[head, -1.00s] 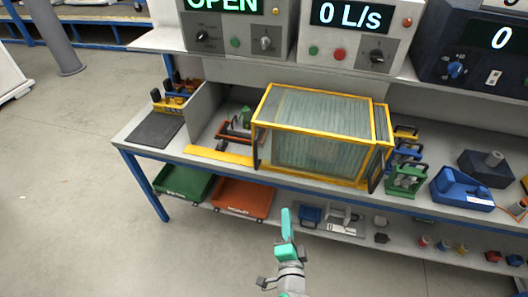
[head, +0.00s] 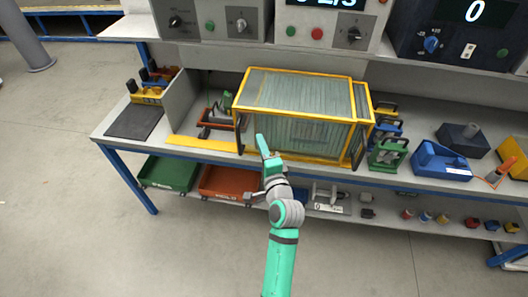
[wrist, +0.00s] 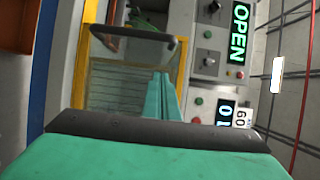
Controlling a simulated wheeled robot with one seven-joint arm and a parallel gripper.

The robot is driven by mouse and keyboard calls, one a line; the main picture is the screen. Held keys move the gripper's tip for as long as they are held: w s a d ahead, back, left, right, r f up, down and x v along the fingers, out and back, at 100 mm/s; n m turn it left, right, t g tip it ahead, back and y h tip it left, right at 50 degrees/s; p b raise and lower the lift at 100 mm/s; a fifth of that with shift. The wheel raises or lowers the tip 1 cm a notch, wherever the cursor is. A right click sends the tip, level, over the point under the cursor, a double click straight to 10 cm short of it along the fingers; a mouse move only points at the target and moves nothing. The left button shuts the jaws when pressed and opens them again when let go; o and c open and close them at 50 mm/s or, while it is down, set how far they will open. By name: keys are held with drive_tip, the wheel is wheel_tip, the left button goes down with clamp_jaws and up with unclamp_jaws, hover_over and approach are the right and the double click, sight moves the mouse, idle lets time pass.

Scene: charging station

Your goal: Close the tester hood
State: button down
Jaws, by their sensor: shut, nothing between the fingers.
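The tester hood (head: 300,95) is a clear box with a yellow frame on the bench, covering the middle and right of its yellow-edged base. The base's left stretch (head: 205,149) is uncovered, with an orange-and-green fixture (head: 216,115) standing there. A dark upright handle (head: 241,133) is at the hood's front left corner. The wrist view shows the handle (wrist: 132,38) and glass (wrist: 120,85). My gripper (head: 262,144) is shut and empty, in front of the hood's left part, right of the handle. It also shows in the wrist view (wrist: 162,84); contact cannot be told.
Instrument boxes (head: 325,25) stand on the shelf above. A grey divider (head: 182,98) stands left of the fixture. Green and blue clamps (head: 388,150) stand close to the hood's right. Green (head: 168,173) and orange trays (head: 226,183) lie on the lower shelf. Floor in front is clear.

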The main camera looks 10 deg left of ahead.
drive_tip(key=a, duration=0.1)
drive_tip(key=w+a, duration=0.1)
drive_tip(key=a, duration=0.1)
drive_tip(key=w+a, duration=0.1)
drive_tip(key=a, duration=0.1)
drive_tip(key=shift+w+a, duration=0.15)
drive_tip(key=shift+w, duration=0.1)
drive_tip(key=shift+w, duration=0.15)
